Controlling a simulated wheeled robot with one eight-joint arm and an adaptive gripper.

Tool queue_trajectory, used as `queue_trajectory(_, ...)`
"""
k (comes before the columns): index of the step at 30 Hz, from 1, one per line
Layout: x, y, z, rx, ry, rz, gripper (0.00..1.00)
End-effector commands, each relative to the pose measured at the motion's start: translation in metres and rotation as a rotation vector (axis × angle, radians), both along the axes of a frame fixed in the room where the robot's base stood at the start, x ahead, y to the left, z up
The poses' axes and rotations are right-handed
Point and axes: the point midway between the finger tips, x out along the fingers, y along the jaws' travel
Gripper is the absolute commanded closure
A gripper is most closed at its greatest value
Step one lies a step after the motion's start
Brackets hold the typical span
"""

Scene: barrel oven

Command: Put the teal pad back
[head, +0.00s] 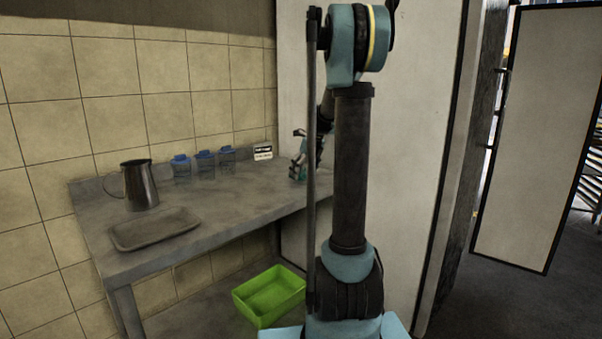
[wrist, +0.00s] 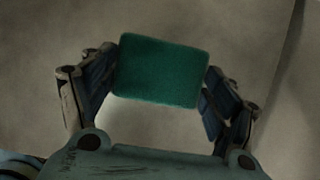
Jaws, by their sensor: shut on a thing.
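The teal pad (wrist: 160,70) is a small rounded block between the two fingers of my gripper (wrist: 160,82) in the wrist view. The fingers are shut on its left and right sides. Behind the pad is a plain grey-beige surface; I cannot tell how far away it is. In the head view my gripper (head: 298,170) is low over the right end of the grey table (head: 225,225), partly hidden by my own arm. The pad cannot be made out clearly there.
A metal pitcher (head: 140,186), a grey tray (head: 155,229) and blue-lidded containers (head: 204,165) stand on the table. A small label sign (head: 263,152) stands at the back near the wall. A green bin (head: 269,295) sits below. The table's front middle is clear.

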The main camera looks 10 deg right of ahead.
Motion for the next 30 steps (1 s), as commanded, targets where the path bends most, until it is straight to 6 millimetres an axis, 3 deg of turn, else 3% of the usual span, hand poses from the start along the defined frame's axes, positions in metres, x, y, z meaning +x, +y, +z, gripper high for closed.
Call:
queue_trajectory(1, 0.000, 0.000, 0.000, 0.000, 0.000, 0.000, 0.14)
queue_trajectory(3, 0.000, 0.000, 0.000, 0.000, 0.000, 0.000, 0.01)
queue_trajectory(19, -0.001, -0.001, 0.005, 0.000, 0.000, -0.001, 0.01)
queue_trajectory(30, -0.020, -0.016, 0.063, 0.000, 0.000, -0.002, 0.01)
